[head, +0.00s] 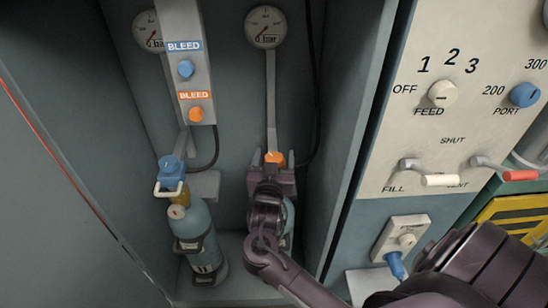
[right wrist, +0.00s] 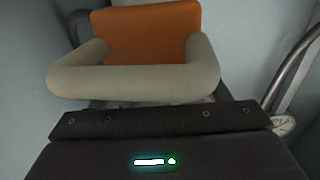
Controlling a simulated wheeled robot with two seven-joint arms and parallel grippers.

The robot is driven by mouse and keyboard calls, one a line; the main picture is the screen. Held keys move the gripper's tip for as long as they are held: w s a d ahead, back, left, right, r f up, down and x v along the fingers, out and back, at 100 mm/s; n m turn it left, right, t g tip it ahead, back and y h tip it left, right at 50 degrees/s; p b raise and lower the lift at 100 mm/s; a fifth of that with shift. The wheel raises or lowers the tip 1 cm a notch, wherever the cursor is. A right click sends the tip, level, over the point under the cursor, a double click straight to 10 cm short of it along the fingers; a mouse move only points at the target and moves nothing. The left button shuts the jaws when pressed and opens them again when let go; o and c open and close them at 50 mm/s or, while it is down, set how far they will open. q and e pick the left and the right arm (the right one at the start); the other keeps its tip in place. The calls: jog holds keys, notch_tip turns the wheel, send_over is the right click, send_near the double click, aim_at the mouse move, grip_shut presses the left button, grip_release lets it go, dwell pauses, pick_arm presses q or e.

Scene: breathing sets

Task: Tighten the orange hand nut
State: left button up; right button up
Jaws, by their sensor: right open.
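The orange hand nut (head: 274,158) sits below the right gauge's pipe, at the upper end of the right cylinder (head: 290,222). In the right wrist view the orange nut (right wrist: 152,32) is close and centred, with a pale U-shaped bar (right wrist: 135,82) in front of it. My right gripper (head: 271,183) is open, just below and in front of the nut in the head view. It hides most of the right cylinder. The gripper's dark body (right wrist: 160,140) fills the bottom of the wrist view; its fingertips are hidden there, so I cannot tell whether they touch anything. My left gripper is out of view.
A blue hand nut (head: 171,163) tops the left cylinder (head: 194,232). A bleed panel (head: 185,135) with blue and orange knobs hangs above. The cabinet's divider wall (head: 352,130) stands close right, beside a control panel (head: 410,145) with levers.

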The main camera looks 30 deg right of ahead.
jog(key=shift+c, duration=0.2)
jog(key=c, duration=0.9)
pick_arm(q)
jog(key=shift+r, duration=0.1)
pick_arm(e)
jog(key=shift+y, duration=0.3)
jog(key=n+t+y+p, duration=0.2)
jog(key=n+y, duration=0.1)
jog(key=y, duration=0.1)
jog(key=n+t+y+p, duration=0.2)
jog(key=n+y, duration=0.1)
jog(key=shift+r+y, duration=0.1)
jog(key=shift+y, duration=0.3)
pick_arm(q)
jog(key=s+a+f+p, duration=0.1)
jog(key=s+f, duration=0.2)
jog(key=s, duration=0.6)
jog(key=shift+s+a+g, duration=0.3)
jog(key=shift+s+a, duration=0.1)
pick_arm(e)
jog(key=shift+n+y, duration=0.8)
jog(key=shift+y, duration=0.5)
jog(key=o, duration=0.9)
jog(key=shift+o, duration=0.2)
